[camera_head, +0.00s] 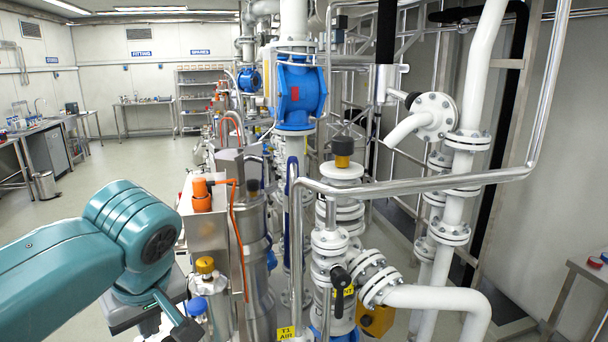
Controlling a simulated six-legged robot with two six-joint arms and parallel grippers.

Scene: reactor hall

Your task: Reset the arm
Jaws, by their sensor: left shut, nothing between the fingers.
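My left arm is teal and comes in from the left edge, bent in the lower left. My left gripper (183,328) points down at the bottom of the view, partly cut off by the lower edge. Its dark fingers are shut with nothing seen between them. It is just left of a blue-capped fitting (197,306) and a brass-coloured knob (205,265); I cannot tell if it touches them. My right arm and right gripper are not in view.
A steel vessel (258,270) with an orange-capped box (202,232) stands right of my arm. White flanged pipes (440,298), a blue valve body (298,92) and a steel handrail (420,186) fill the middle and right. Open floor (110,170) lies behind the arm.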

